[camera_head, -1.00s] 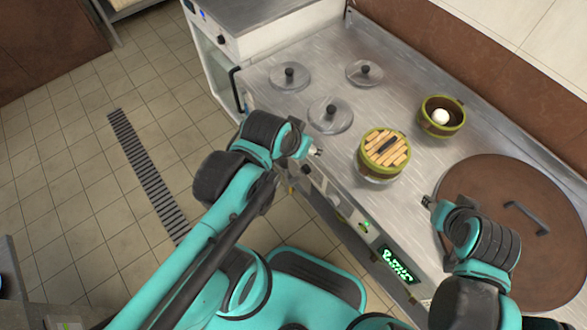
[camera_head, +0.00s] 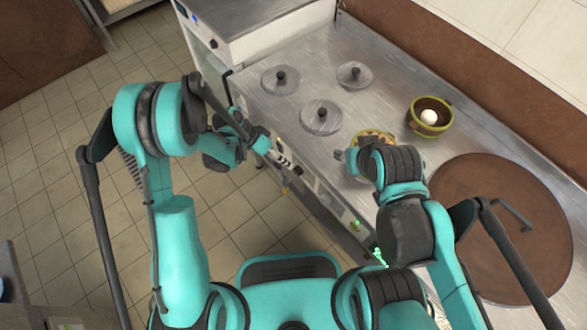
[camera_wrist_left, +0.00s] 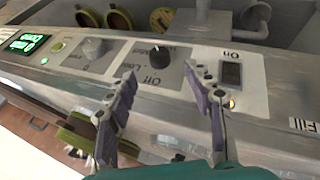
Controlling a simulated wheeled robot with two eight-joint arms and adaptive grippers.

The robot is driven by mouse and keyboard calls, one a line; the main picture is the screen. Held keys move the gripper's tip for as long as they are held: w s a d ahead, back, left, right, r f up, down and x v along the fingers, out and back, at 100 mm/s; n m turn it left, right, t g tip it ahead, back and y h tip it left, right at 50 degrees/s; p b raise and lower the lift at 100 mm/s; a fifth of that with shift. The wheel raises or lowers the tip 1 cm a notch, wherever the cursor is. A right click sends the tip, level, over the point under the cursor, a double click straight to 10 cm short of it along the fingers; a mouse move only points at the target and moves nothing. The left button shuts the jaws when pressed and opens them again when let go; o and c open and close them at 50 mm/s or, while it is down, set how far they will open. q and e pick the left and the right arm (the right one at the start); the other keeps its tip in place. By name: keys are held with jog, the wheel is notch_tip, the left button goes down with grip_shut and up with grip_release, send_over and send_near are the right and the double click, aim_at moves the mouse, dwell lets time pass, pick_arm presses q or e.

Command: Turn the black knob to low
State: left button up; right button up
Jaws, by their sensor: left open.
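The black knob (camera_wrist_left: 160,57) sits on the front control panel in the left wrist view, with "Off" and another partly legible marking below it. I cannot tell which way it points. My left gripper (camera_wrist_left: 162,80) is open, its two fingers pointing at the panel on either side of and just below the knob, apparently apart from it. In the head view the left gripper (camera_head: 282,158) is at the counter's front edge, and I cannot make out the knob there. My right gripper (camera_head: 346,156) is above the counter by a steamer; its fingers are unclear.
A grey knob (camera_wrist_left: 97,48) is left of the black one, and an "On" switch (camera_wrist_left: 231,74) is right of it. Steel lids (camera_head: 320,117), a green pot with an egg (camera_head: 430,117), a partly hidden steamer (camera_head: 372,136) and a large brown lid (camera_head: 500,225) stand on the counter.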

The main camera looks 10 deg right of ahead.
aim_at(295, 171)
pick_arm(q)
jog(key=b+x, duration=0.3)
jog(key=x, duration=0.5)
jog(key=shift+s+d+f, duration=0.1)
jog(key=shift+d+f, duration=0.1)
jog(key=shift+f, duration=0.1)
jog(key=c, duration=1.2)
